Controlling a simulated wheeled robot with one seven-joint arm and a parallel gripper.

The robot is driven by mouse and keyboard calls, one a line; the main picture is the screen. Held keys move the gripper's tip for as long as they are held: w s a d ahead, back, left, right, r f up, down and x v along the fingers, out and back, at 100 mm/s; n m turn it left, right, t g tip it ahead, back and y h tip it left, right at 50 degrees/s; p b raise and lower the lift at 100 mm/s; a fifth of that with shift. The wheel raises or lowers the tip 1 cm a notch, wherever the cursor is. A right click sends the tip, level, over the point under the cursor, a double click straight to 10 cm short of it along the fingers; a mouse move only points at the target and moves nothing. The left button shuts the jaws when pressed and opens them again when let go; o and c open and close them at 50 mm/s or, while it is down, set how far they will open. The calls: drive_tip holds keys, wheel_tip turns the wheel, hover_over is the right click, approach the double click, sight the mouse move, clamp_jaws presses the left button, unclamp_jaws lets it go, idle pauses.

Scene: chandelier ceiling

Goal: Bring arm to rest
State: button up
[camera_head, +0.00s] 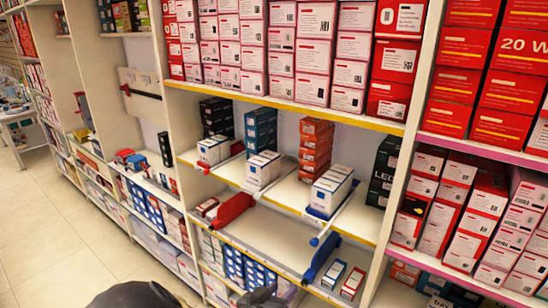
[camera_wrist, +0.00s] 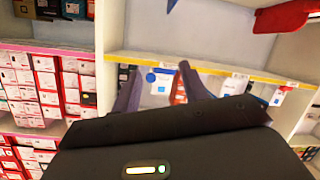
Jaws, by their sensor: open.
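My gripper (camera_wrist: 160,74) shows in the wrist view as a dark body with two grey-purple fingers standing apart. It is open, and I see nothing held between the fingers. A shelf edge with a yellow strip and small boxes shows behind the fingers. In the head view, only a small grey part of my gripper (camera_head: 266,295) shows at the bottom edge, in front of the lower shelves. A dark rounded part of my arm shows at the bottom left of it. The rest of the arm is out of view.
A tall white shelf unit (camera_head: 270,98) with yellow edges holds many boxes. Red boxes (camera_head: 460,48) fill the right shelves. A red item (camera_head: 232,209) and a blue item (camera_head: 320,256) lie on a middle shelf with bare space between. Tiled floor (camera_head: 45,230) is clear at left.

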wheel_tip(320, 180, down, 3)
drive_tip(key=d+g+y, duration=0.3)
drive_tip(key=g+y, duration=0.1)
drive_tip(key=y, duration=0.1)
drive_tip(key=s+d+r+n+g+y, duration=0.2)
drive_tip(key=s+d+r+g, duration=0.3)
drive_tip(key=s+d, duration=0.5)
wheel_tip(320, 180, up, 2)
drive_tip(key=shift+s+d+r+y, duration=0.15)
drive_tip(key=shift+s+d+y, duration=0.25)
drive_tip(key=shift+s, duration=0.05)
idle(0.4)
